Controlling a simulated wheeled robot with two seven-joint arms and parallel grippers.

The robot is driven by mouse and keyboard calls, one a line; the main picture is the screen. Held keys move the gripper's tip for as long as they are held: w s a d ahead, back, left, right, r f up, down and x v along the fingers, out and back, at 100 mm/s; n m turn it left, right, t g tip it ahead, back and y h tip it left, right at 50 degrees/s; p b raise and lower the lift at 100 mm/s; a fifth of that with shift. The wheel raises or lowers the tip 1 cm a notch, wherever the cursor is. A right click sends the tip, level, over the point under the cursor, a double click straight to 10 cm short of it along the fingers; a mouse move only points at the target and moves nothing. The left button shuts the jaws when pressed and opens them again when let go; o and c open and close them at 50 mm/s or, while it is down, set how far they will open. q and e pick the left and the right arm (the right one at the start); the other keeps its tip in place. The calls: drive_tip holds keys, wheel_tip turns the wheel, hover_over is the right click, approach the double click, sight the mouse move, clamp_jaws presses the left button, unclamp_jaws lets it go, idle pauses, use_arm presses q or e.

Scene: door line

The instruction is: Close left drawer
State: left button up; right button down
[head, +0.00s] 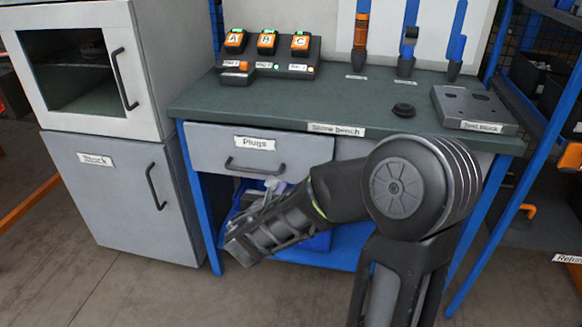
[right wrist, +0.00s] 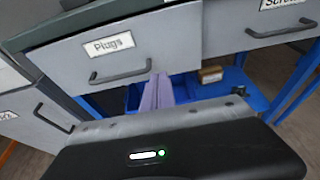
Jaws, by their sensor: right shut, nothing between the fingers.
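The left drawer, labelled "Plugs" (head: 215,148), is under the left part of the bench top. Its grey front looks flush or nearly flush under the bench edge; a small gap cannot be ruled out. Its dark bar handle (head: 254,168) also shows in the right wrist view (right wrist: 120,76). My right gripper (head: 272,187) is low in front of this drawer, partly hidden by my own wrist. In the right wrist view its pale fingers (right wrist: 157,92) are together and empty, just below the handle's right end. I cannot tell whether they touch the drawer. My left gripper is not in view.
The drawer labelled "Screws" (right wrist: 252,22) is beside it on the right. A blue shelf (head: 345,258) with bins is below. A grey "Stock" cabinet (head: 110,190) stands left. The green bench top (head: 340,100) carries a test block (head: 475,108) and a charger rack (head: 270,55).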

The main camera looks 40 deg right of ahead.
sight(294, 163)
drive_tip(key=x, duration=0.8)
drive_tip(key=b+x, duration=0.1)
drive_tip(key=x, duration=0.3)
drive_tip(key=shift+w+d+r, duration=0.1)
drive_tip(key=shift+d+r, duration=0.15)
drive_tip(key=shift+r, duration=0.05)
drive_tip(key=shift+w+d, duration=0.25)
drive_tip(key=shift+d, duration=0.1)
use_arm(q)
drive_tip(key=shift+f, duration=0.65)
